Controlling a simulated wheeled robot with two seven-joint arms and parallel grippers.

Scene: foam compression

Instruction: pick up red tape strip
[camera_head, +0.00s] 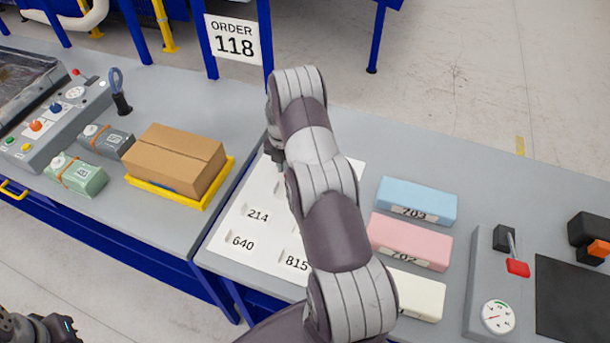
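I cannot make out a red tape strip in the head view; my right arm hides much of the white numbered board (225,243), where labels 214, 640 and 815 show. My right gripper (277,158) points down at the board's far edge, mostly hidden behind my own arm links. Its fingers are too small and covered to tell whether they are open or hold anything. My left arm's end (38,326) shows only in part at the bottom left corner, away from the board, and its fingertips are not visible.
Blue (416,199), pink (410,240) and cream (418,294) foam blocks lie right of the board. Further right is a gauge panel with a red-handled lever (517,267). A cardboard box (174,158) sits on a yellow tray (198,202) at left. An ORDER 118 sign (233,38) hangs behind.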

